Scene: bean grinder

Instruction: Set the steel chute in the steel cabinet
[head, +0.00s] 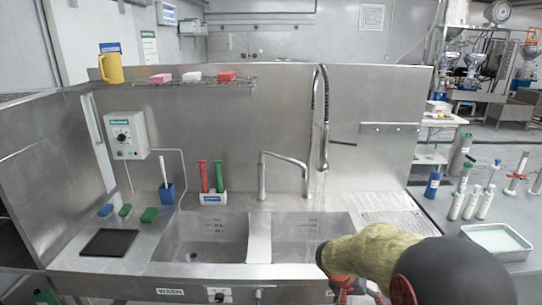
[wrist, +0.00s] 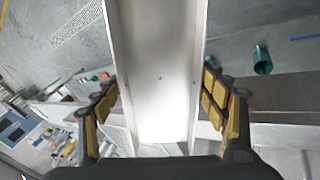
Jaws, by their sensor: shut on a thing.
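The steel chute (wrist: 156,45) is a long, pale metal channel with raised side edges. It fills the middle of the wrist view and runs out past the top edge. My gripper (wrist: 159,90) is shut on it, with yellow-padded fingers on its left and right sides. The chute's far end is out of frame. In the head view my arm reaches in at the lower right, and I cannot make out the chute there. I cannot pick out the steel cabinet for sure in either view.
A steel double sink (head: 206,238) with running water stands ahead. A side table at right holds bottles and a white tray (head: 497,241). A green cup-like thing (wrist: 262,61) shows in the wrist view.

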